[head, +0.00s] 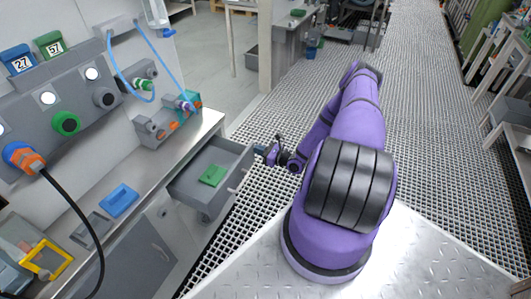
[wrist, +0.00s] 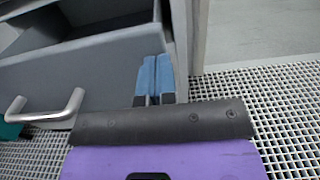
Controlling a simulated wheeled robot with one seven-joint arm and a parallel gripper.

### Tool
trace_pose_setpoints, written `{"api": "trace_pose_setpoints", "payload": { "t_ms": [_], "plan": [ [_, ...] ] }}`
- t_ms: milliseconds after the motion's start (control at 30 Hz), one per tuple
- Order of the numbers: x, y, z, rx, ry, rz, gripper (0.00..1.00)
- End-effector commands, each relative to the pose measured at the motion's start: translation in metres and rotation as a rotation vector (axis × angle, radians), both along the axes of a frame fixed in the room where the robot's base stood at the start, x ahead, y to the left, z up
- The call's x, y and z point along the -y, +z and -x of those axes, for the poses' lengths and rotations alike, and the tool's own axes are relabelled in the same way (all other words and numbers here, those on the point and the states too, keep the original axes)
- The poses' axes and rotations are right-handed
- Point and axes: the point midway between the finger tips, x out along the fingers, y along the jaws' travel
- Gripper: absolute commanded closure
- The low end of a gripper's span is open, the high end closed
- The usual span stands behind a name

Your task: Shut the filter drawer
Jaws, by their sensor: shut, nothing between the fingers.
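The filter drawer (head: 226,157) is a grey box pulled out from under the bench in the head view. A green block (head: 212,175) lies inside it. In the wrist view, the drawer's grey front (wrist: 100,72) fills the left and its metal bar handle (wrist: 46,108) shows at lower left. My gripper (head: 260,149) is at the far end of the drawer front. Its blue fingers (wrist: 155,78) are together and empty, over the right end of the front in the wrist view. I cannot tell whether they touch it.
The bench (head: 190,140) runs along the left, with a blue tray (head: 118,201) and a pipe fixture (head: 165,126) on it. Wall connectors and a black cable (head: 88,215) are above. The grating floor (head: 420,110) right of the drawer is clear.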

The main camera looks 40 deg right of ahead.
Motion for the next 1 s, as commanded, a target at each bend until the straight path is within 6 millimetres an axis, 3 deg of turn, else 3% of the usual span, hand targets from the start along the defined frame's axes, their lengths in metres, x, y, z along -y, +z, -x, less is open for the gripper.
{"api": "trace_pose_setpoints", "payload": {
  "t_ms": [500, 700, 1000],
  "plan": [
    [-0.043, 0.000, -0.116, 0.001, 0.002, 0.001, 1.00],
    [-0.053, 0.000, -0.143, 0.001, 0.001, 0.000, 1.00],
    [-0.058, 0.000, -0.159, 0.000, 0.000, 0.000, 1.00]
  ]
}}
